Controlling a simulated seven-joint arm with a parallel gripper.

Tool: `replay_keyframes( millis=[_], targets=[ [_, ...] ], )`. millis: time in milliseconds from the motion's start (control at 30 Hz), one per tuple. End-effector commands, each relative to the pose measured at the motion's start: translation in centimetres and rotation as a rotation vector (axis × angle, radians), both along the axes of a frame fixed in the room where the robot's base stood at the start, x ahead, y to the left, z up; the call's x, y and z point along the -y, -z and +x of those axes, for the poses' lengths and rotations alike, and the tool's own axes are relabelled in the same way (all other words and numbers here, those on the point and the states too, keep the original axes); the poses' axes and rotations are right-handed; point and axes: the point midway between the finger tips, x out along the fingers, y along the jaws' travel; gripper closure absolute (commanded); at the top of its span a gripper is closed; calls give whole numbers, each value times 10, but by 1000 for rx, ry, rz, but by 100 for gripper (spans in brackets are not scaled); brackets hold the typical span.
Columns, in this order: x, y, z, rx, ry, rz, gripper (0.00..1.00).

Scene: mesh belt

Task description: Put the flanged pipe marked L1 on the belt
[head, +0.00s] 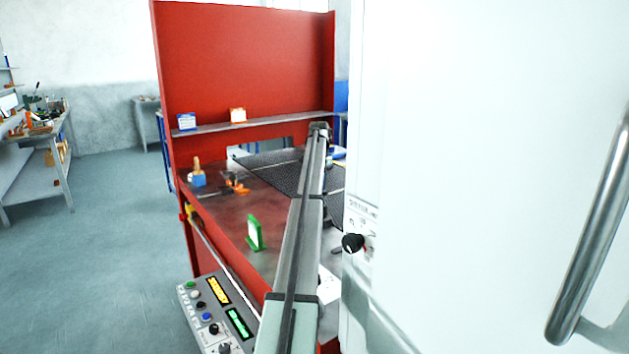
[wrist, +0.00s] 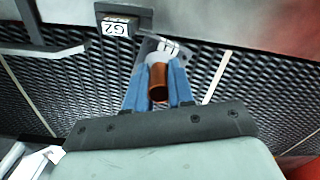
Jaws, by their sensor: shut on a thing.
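In the wrist view my gripper (wrist: 160,76) has its two blue fingers shut on a flanged pipe. The flanged pipe (wrist: 158,84) has a copper-brown tube between the fingers and a grey flange plate beyond it. In the head view the belt (head: 268,170) lies on the bench behind my arm, and the held pipe cannot be made out there.
A dark block labelled G2 (wrist: 116,27) stands near the pipe, up and left. Pale strips cross the mesh. In the head view a red panel (head: 245,65) with a shelf (head: 270,123) backs the bench, and a white cabinet (head: 480,150) fills the right.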

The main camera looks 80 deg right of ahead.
Motion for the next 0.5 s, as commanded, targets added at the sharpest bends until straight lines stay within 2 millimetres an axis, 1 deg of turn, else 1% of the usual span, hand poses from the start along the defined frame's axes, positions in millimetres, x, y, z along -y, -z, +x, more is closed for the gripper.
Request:
replay_keyframes(
  millis=[33,100,200,300,400,500],
  targets=[
    [12,-2,-18,0,17,1,100],
    [22,-2,-38,0,32,1,100],
    [36,-3,-60,1,38,0,100],
    [52,-4,-77,1,23,0,100],
    [71,-6,-77,2,-37,-3,100],
    [78,-8,-77,3,-110,-8,100]
  ],
)
